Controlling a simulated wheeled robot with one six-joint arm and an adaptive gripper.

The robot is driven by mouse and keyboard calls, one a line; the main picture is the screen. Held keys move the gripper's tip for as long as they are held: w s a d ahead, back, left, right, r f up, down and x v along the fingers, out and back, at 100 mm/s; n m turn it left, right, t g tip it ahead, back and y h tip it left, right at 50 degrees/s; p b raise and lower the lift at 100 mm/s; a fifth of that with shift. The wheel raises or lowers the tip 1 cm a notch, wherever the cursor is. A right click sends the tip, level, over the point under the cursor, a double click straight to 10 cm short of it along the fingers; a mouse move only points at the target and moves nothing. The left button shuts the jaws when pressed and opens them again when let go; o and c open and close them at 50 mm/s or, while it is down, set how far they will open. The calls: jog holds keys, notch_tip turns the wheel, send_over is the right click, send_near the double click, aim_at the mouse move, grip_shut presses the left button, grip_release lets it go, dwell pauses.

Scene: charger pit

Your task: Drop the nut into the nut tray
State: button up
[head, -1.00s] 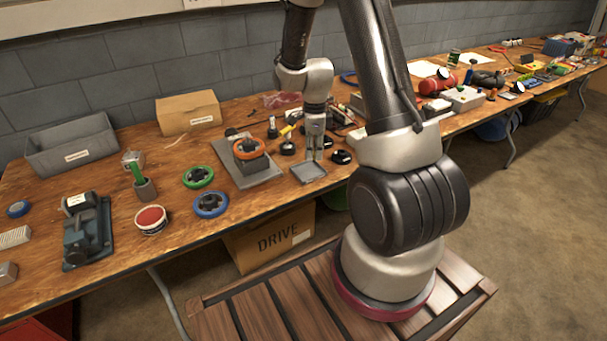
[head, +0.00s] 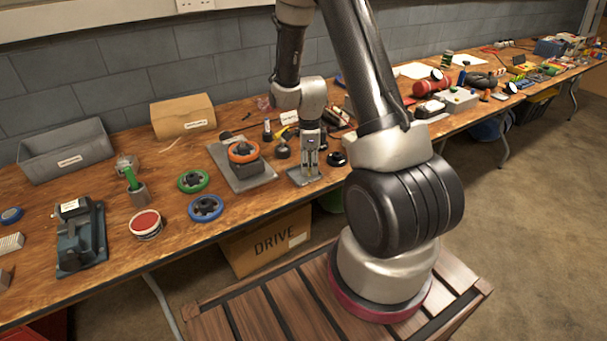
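The nut tray (head: 297,181) is a small shallow grey tray near the front edge of the wooden bench. My gripper (head: 309,169) points straight down over the tray, with its fingertips low and covering the tray's back part. I cannot tell whether the fingertips touch the tray. The fingers are too small in the picture to tell whether they are open or shut. I cannot make out the nut, in the fingers or in the tray.
Left of the tray is a grey plate (head: 228,172) bearing an orange-ringed part (head: 243,151). A black round item (head: 336,159) lies close on the right. A yellow-and-black item (head: 282,148) stands behind. Blue (head: 206,207) and green (head: 193,181) ringed wheels lie further left.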

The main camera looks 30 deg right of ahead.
jog(key=shift+r, duration=0.1)
notch_tip(320, 180, up, 12)
dwell(0.5)
jog(key=s+a+r+n+t, duration=0.2)
jog(key=s+r+n, duration=0.8)
jog(key=s+n, duration=0.1)
jog(key=s+a+r+n+t, duration=0.2)
jog(key=s+a+r+n, duration=0.1)
jog(key=s+r+n, duration=0.8)
jog(key=shift+s+n, duration=0.7)
jog(key=shift+s, duration=0.15)
